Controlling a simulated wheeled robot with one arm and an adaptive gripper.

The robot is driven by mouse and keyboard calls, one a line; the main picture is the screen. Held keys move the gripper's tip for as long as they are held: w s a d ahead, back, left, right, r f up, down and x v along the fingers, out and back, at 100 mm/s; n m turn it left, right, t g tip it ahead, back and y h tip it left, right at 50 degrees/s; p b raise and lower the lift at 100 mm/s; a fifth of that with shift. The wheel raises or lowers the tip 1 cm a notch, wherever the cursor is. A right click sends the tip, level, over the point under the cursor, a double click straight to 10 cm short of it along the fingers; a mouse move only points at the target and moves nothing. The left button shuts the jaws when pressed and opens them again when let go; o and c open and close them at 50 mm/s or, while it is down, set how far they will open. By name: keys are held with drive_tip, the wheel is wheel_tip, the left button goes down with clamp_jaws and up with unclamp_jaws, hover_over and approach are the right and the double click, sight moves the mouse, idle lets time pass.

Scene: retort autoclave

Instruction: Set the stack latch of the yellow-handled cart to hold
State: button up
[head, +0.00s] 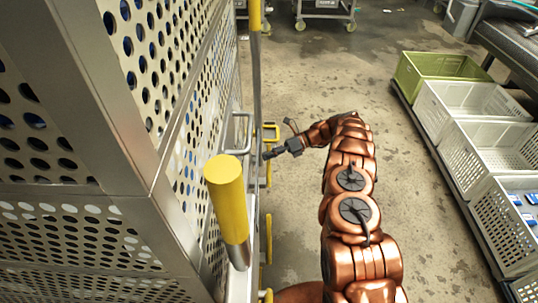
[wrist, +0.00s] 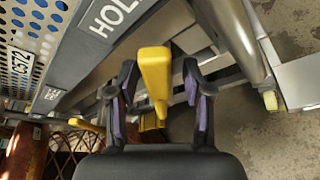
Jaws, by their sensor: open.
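The yellow-handled cart (head: 145,130) is a tall perforated metal body at the left of the head view, with a yellow upright handle grip (head: 226,190) at its near corner. My gripper (head: 270,153) is beside the cart's side, past that grip. In the wrist view, my gripper is open, with one finger on each side of a yellow latch lever (wrist: 154,70). I cannot tell whether either finger touches it. A grey plate (wrist: 92,48) marked HOLD lies left of the lever, with smaller lettering lower down. Which setting the latch is in is not clear.
A grey metal tube (wrist: 238,40) runs close to the right finger. Green (head: 440,68) and white crates (head: 470,105) stand on a low rack at the right of the head view. The concrete floor (head: 300,80) between is clear. Other carts stand at the back.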

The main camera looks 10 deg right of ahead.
drive_tip(key=v, duration=0.7)
drive_tip(key=shift+d, duration=0.2)
idle(0.4)
drive_tip(key=shift+s, duration=0.1)
